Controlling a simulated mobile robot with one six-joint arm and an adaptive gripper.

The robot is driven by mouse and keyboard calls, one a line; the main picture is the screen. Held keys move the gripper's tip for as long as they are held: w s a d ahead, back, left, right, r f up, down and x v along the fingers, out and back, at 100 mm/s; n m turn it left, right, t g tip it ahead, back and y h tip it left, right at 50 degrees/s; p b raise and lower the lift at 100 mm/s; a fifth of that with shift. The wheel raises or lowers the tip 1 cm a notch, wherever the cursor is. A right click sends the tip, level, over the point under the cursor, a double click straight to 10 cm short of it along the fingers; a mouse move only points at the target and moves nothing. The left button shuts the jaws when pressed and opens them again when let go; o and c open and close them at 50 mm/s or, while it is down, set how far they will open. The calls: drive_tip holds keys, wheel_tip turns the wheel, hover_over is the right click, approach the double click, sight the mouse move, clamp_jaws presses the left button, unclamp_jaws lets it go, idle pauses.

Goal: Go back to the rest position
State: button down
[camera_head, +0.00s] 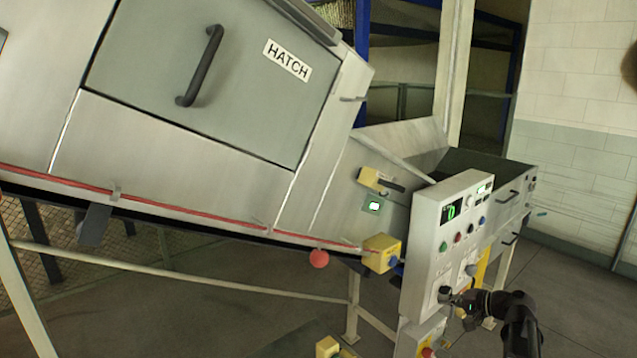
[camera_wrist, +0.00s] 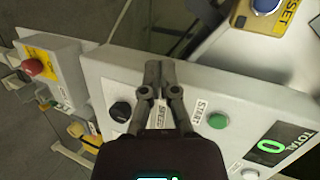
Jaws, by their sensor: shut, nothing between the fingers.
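My gripper (camera_head: 447,294) is at the lower part of the grey control panel (camera_head: 423,266) in the head view, with my dark arm reaching in from the lower right. In the wrist view my gripper (camera_wrist: 160,72) is shut and empty, its fingertips together in front of the panel's edge. A black knob (camera_wrist: 121,111) is left of the fingers, and a green START button (camera_wrist: 218,121) is to the right. A SPEED label shows between the fingers. Whether the fingers touch the panel I cannot tell.
A yellow box with a blue RESET button (camera_wrist: 264,5) is at the upper right of the wrist view. A red emergency button (camera_wrist: 33,67) is at the left. The grey machine with a HATCH door (camera_head: 170,75) fills the head view's left. Open floor (camera_head: 575,285) lies at the right.

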drive_tip(key=s+a+f+n+g+h+b, duration=0.4)
drive_tip(key=s+a+f+n+g+h, duration=0.3)
drive_tip(key=s+a+f, duration=0.9)
drive_tip(key=a+f+g+h, duration=0.1)
drive_tip(key=h, duration=0.2)
drive_tip(key=shift+s+a+g+h+b, duration=0.2)
drive_tip(key=shift+g+h+b, duration=0.1)
drive_tip(key=shift+g+b, duration=0.1)
